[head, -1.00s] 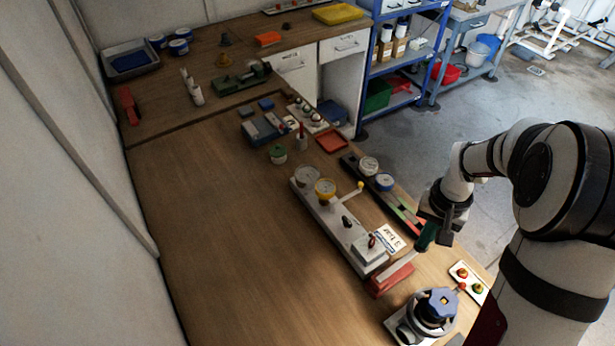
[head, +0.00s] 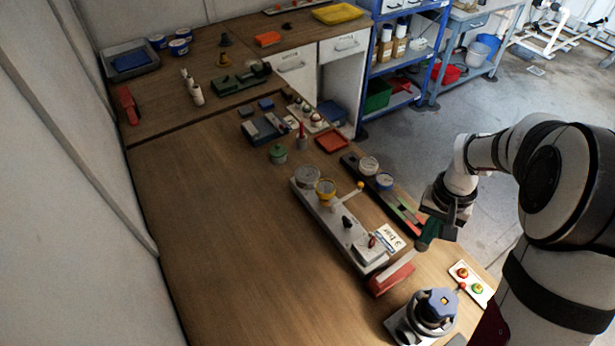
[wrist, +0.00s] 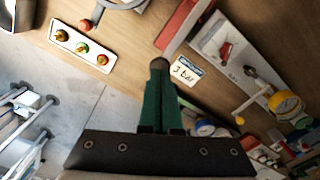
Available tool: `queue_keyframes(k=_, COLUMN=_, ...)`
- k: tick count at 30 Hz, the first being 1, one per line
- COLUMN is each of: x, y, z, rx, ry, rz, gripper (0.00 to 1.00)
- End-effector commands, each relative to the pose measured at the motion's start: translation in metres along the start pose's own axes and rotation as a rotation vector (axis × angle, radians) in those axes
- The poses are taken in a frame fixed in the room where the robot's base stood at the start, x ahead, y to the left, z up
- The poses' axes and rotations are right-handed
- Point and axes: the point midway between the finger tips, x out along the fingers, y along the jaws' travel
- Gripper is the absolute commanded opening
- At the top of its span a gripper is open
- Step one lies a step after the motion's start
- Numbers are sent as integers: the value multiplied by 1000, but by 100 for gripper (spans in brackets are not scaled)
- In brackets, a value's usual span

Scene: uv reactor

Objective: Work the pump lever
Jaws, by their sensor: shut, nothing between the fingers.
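A long grey-white unit (head: 330,222) on the bench carries a yellow-ringed gauge (head: 326,188), a thin rod with a yellow knob (head: 360,185) and a small red-tipped toggle (head: 371,240). At its near end stands a red block with a pale bar (head: 392,278); the wrist view shows this red block (wrist: 180,25) too. I cannot tell for sure which part is the pump lever. My gripper (head: 423,245) has green fingers, shut and empty, to the right of the red block. In the wrist view its fingertips (wrist: 159,64) are beside the "3 bar" card (wrist: 186,70). The yellow knob (wrist: 240,120) is to their right.
A blue-topped round device (head: 437,305) stands at the near bench edge, with a white button panel (head: 471,283) to its right. A dark rail with round tins (head: 385,181) lies along the right edge. The left part of the bench (head: 210,225) is clear.

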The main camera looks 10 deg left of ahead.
Motion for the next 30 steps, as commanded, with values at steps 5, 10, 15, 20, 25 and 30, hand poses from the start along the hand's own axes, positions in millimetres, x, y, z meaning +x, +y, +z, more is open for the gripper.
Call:
queue_keyframes(k=5, x=8, y=0, z=0, rx=1, ry=-2, rz=0, gripper=0)
queue_keyframes(k=10, x=14, y=0, z=0, rx=0, ry=-1, rz=0, gripper=0)
queue_keyframes(k=15, x=22, y=0, z=0, rx=-1, ry=-2, rz=0, gripper=0)
queue_keyframes(k=20, x=28, y=0, z=0, rx=0, ry=-2, rz=0, gripper=0)
queue_keyframes(k=25, x=35, y=0, z=1, rx=1, ry=-4, rz=0, gripper=0)
queue_keyframes(k=30, x=42, y=0, z=1, rx=1, ry=-3, rz=0, gripper=0)
